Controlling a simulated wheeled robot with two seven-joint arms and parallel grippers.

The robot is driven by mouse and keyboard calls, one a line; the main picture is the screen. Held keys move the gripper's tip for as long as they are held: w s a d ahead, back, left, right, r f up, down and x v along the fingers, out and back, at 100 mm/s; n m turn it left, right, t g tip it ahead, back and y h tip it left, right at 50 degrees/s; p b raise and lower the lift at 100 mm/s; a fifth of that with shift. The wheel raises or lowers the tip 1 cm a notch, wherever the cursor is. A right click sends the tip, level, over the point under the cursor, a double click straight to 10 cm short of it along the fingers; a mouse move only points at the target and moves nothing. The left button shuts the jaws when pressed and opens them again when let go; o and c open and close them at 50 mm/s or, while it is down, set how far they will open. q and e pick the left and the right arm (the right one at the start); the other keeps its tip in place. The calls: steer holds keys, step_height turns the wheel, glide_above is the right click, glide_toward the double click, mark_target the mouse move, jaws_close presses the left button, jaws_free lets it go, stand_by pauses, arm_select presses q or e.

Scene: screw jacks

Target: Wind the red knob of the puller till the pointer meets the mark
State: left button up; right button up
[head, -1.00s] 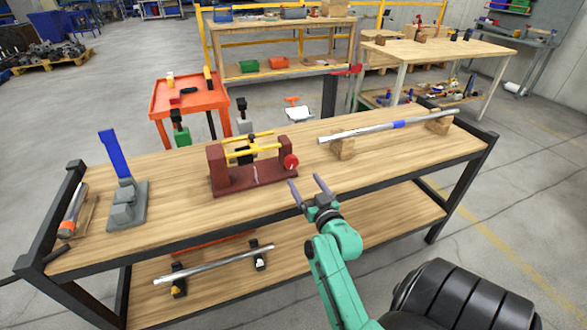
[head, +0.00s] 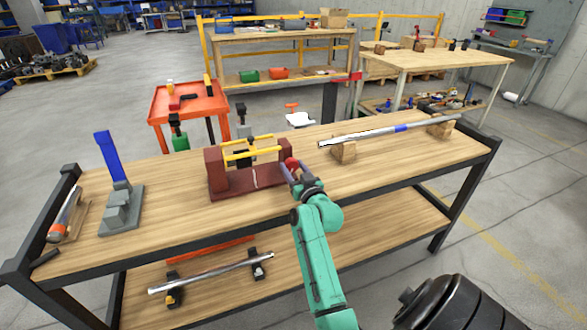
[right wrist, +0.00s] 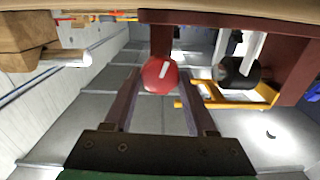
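The puller (head: 228,185) is a dark red frame with yellow rods on the bench; a black block sits between its end plates. A white mark line (head: 255,180) shows on its base. The red knob (head: 292,162) is on its right end and also shows in the right wrist view (right wrist: 160,75), with a white stripe on its face. My right gripper (head: 291,172) is at the knob. In the right wrist view its open fingers (right wrist: 160,82) stand either side of the knob, with a small gap visible. I cannot make out the pointer clearly. My left gripper is not in view.
A long metal bar (head: 370,135) lies on wooden blocks (head: 343,152) to the right. A grey stand with a blue lever (head: 112,158) and an orange-handled tool (head: 66,215) are at the left. The bench top (head: 170,215) in front of the puller is clear.

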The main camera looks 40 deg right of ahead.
steer(key=shift+r+m+p, duration=0.3)
steer(key=shift+m+p, duration=0.6)
steer(key=shift+p, duration=0.2)
steer(key=shift+f+m+p, duration=0.1)
steer(key=shift+m+p, duration=0.25)
steer(key=shift+m, duration=0.15)
steer(key=shift+f, duration=0.15)
steer(key=shift+m, duration=0.3)
steer(key=o, duration=1.4)
steer(key=shift+f, duration=0.1)
steer(key=v, duration=1.4)
steer(key=shift+s+a+b, duration=0.1)
steer(key=shift+s+b, duration=0.15)
steer(key=shift+b, duration=0.1)
